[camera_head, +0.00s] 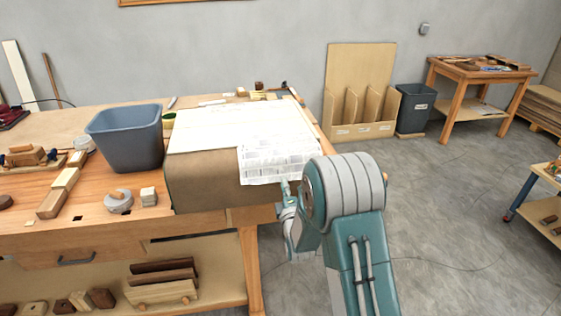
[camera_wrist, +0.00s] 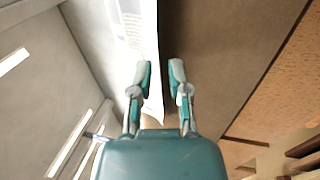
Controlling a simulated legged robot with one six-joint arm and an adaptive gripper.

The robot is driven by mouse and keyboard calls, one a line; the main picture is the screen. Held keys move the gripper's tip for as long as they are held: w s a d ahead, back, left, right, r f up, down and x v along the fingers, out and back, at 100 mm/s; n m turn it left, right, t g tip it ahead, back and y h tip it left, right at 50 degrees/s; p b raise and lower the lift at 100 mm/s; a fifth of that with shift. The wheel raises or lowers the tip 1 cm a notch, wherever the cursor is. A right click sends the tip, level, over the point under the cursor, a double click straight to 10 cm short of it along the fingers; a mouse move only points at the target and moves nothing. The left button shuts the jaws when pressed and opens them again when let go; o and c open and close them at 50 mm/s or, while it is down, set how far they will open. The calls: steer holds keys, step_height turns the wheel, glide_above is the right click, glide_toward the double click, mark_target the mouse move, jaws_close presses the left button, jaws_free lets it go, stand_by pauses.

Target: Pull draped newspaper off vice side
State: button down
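The newspaper (camera_head: 275,158), a printed white sheet, drapes over the front right corner of a large brown-sided block with a pale top (camera_head: 205,180) on the workbench. Its lower edge hangs down the block's front. My gripper (camera_head: 287,188) is at the hanging edge near the bench's right end, partly hidden by my arm. In the wrist view my gripper (camera_wrist: 161,72) is open, its fingertips apart. The newspaper (camera_wrist: 131,35) runs past the left finger, and its narrow end reaches between the fingers. I cannot tell whether they touch it. I cannot clearly make out the vice.
A blue-grey bin (camera_head: 127,140) stands left of the block on the workbench (camera_head: 90,195). Wooden pieces and a grey round item (camera_head: 119,202) lie at the front. A divided wooden rack (camera_head: 360,105) and dark bin (camera_head: 414,110) stand behind. The floor at right is mostly clear.

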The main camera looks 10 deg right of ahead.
steer(key=shift+r, duration=0.1)
stand_by(0.7)
steer(key=s+r, duration=0.3)
steer(key=r, duration=0.1)
steer(key=shift+s+r, duration=0.35)
stand_by(0.5)
